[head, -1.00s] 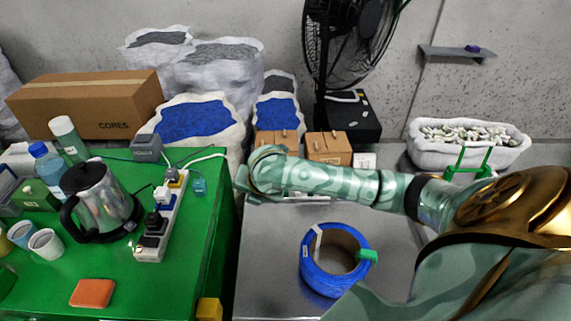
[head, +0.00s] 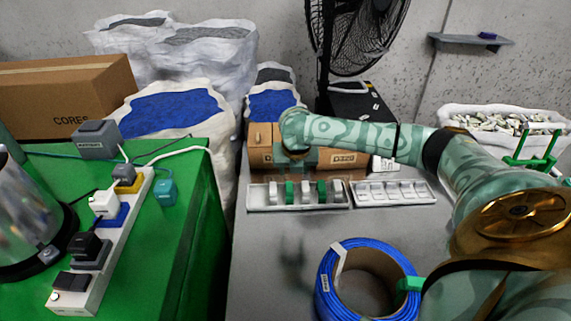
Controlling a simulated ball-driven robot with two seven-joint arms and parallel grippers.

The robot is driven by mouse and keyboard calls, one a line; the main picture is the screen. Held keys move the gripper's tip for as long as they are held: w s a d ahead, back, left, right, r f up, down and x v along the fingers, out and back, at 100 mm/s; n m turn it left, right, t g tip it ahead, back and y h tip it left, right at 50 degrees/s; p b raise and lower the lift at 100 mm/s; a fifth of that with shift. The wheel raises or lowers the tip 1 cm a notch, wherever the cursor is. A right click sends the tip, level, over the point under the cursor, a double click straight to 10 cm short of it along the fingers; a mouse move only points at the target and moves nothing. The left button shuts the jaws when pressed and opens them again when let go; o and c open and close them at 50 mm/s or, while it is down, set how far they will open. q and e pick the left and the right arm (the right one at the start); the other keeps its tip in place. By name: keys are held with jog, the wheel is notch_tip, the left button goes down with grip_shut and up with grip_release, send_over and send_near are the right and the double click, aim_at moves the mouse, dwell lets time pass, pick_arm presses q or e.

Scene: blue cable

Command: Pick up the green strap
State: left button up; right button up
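Two green straps stand among white ones in a pale tray (head: 256,197) on the grey table, a left green strap (head: 290,192) and a right green strap (head: 322,191). A green tab (head: 409,284) also sticks out from the right side of the blue cable coil (head: 328,287). My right arm reaches in from the right, and its end, with my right gripper (head: 291,154), is above and behind the tray, in front of the cartons. Its fingers are not clear, and nothing is seen held. My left gripper is not in view.
A second pale tray (head: 394,192) stands to the right of the first. Cardboard cartons (head: 340,158) and a black fan (head: 350,40) are behind. The green table (head: 180,245) on the left carries a power strip (head: 118,240). The grey table's front left is clear.

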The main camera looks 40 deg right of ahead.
aim_at(289, 188)
jog(key=b+x, duration=0.5)
jog(key=x, duration=0.5)
jog(key=shift+f, duration=0.2)
jog(key=b+x, duration=0.1)
jog(key=x, duration=0.1)
jog(key=b+x, duration=0.1)
jog(key=b, duration=0.1)
jog(key=b+x, duration=0.1)
jog(key=x, duration=0.1)
jog(key=shift+w+a+f, duration=0.2)
jog(key=shift+w+f, duration=0.1)
jog(key=shift+w, duration=0.1)
jog(key=shift+r, duration=0.3)
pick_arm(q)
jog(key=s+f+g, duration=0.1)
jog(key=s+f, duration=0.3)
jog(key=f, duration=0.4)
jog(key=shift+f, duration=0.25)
pick_arm(e)
jog(key=c, duration=1)
